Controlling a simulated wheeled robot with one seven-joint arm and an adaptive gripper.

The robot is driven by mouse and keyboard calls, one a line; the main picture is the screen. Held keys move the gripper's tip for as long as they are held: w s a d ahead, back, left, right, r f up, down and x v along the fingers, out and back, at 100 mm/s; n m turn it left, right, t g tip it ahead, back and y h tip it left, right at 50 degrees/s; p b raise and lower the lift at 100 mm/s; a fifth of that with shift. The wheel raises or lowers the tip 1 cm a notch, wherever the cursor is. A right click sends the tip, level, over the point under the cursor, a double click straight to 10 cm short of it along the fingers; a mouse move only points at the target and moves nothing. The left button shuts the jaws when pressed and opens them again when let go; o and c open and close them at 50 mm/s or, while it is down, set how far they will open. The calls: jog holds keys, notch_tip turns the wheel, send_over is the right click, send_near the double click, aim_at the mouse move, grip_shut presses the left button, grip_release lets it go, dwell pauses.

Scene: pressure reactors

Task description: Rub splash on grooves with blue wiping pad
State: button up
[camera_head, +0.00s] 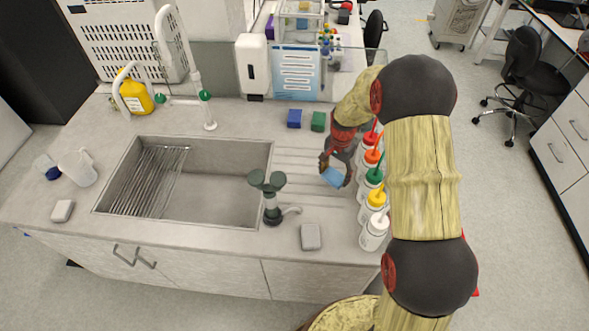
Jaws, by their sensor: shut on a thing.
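My gripper (338,166) is shut on the blue wiping pad (332,177), pointing down over the counter right of the sink. The pad is tilted and its lower edge is close to the drainage grooves (307,190). I cannot tell whether it touches them. The grooves are pale lines in the counter, running from the sink toward the bottles. No splash is clearly visible on them; my gripper and the pad cover part of this area.
Several wash bottles with coloured caps (374,233) stand in a row just right of the grooves, close to my arm. A green eyewash fixture (270,197) stands by the sink (235,205). A grey block (311,237) lies in front. Blue (294,118) and green (318,122) blocks lie behind.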

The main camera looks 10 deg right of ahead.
jog(key=shift+a+r+p, duration=0.1)
jog(key=shift+r+p, duration=0.85)
jog(key=shift+r, duration=1)
